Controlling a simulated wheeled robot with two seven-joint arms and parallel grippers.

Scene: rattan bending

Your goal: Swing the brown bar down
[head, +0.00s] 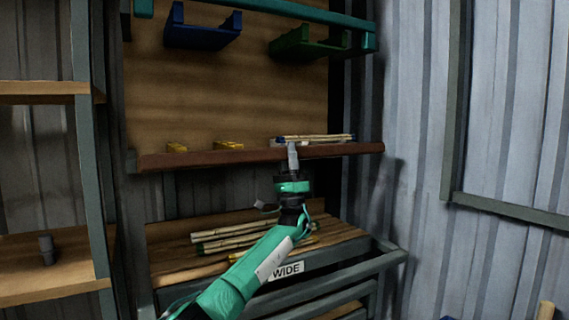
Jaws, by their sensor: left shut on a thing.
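The brown bar (220,159) is a long reddish-brown bar running level across the front of the wooden back panel. My left gripper (292,153) reaches up from below and is shut on the bar, right of its middle. The fingers hide a small part of the bar. My right gripper is out of view.
A bundle of rattan sticks (318,138) lies just above the bar, behind the gripper. Yellow pieces (229,145) sit left of it. Blue (203,36) and green (308,48) brackets hang above. Below, more sticks lie on a wooden shelf (170,262) over drawers.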

